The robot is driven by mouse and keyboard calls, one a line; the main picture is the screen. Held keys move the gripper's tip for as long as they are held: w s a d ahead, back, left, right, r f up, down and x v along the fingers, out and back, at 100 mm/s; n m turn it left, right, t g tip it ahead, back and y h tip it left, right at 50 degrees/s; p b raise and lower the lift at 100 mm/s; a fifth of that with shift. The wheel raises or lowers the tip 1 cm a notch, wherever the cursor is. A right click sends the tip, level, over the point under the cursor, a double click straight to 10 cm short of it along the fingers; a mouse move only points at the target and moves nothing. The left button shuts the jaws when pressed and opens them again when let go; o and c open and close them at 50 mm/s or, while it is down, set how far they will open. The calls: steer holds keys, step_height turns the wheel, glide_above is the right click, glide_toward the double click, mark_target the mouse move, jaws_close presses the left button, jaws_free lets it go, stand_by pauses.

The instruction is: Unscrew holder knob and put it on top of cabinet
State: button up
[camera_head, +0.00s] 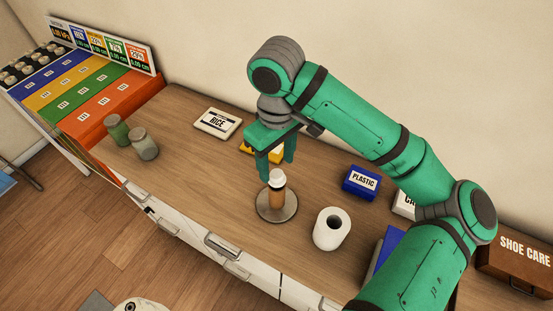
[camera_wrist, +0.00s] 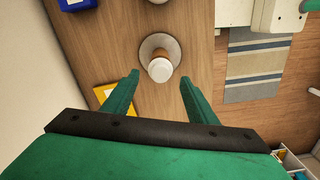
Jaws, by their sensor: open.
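The holder (camera_head: 277,205) is a round grey base with a brown upright post, standing on the wooden cabinet top (camera_head: 200,170). A white knob (camera_head: 277,178) sits on top of the post. In the wrist view the knob (camera_wrist: 160,69) shows from above, over the round base (camera_wrist: 152,45), just beyond the fingertips. My gripper (camera_head: 276,178) is open and empty, with its green fingers pointing down around or close above the knob. In the wrist view the gripper (camera_wrist: 158,75) has its fingers spread to either side, with nothing between them touching.
A white paper roll (camera_head: 332,228) stands right of the holder. A blue PLASTIC box (camera_head: 361,183), a RICE packet (camera_head: 217,122) and two jars (camera_head: 144,144) are on the cabinet top. A yellow box (camera_head: 247,148) lies behind the gripper. Bare wood shows left of the holder.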

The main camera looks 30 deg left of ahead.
mark_target(277, 177)
steer(key=shift+f, duration=1.45)
steer(key=shift+c, duration=0.7)
steer(key=c, duration=0.9)
steer(key=n, duration=0.7)
